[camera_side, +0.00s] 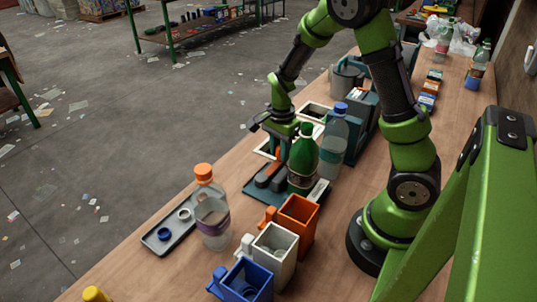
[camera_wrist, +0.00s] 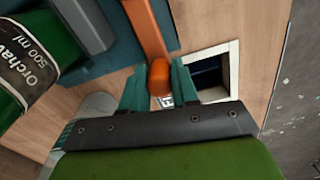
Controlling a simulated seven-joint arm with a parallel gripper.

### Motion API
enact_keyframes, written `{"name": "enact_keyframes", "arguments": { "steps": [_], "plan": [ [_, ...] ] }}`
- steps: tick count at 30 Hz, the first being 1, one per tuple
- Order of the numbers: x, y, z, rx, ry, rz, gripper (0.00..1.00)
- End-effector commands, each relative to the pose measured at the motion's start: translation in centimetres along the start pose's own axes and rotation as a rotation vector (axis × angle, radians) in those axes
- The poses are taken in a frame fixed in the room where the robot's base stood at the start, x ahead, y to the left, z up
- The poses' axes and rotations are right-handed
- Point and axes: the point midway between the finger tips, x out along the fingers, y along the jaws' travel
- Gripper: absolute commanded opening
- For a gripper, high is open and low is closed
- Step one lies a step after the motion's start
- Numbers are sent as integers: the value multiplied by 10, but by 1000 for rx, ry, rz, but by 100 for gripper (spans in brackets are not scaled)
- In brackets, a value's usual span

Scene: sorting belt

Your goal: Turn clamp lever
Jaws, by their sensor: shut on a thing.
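The clamp lever (camera_wrist: 146,30) is an orange bar with a rounded orange end in the wrist view. My gripper (camera_wrist: 160,82) has its two teal fingers on either side of that end, shut on it. In the side view my gripper (camera_side: 284,130) is low over the bench behind the green bottle, and only a small orange part of the lever (camera_side: 278,153) shows there. A teal base (camera_wrist: 105,62) and a grey block (camera_wrist: 84,24) lie beside the lever. The lever's pivot is not clearly visible.
A green bottle (camera_side: 303,160) and a clear blue-capped bottle (camera_side: 333,140) stand close to my gripper. A white-framed opening (camera_wrist: 222,70) is just right of the fingers in the wrist view. Orange, white and blue bins (camera_side: 297,222) and an orange-capped bottle (camera_side: 211,215) stand nearer the front.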

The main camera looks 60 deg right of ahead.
Motion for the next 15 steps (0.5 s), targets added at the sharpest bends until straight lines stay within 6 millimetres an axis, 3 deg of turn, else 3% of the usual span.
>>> {"name": "enact_keyframes", "arguments": {
  "steps": [3,4,9,15],
  "plan": [
    [-2,1,0,10,-4,3,0],
    [-2,2,0,10,-5,3,31],
    [-1,2,0,7,-4,4,55],
    [0,1,0,5,-3,4,55]
  ]
}}
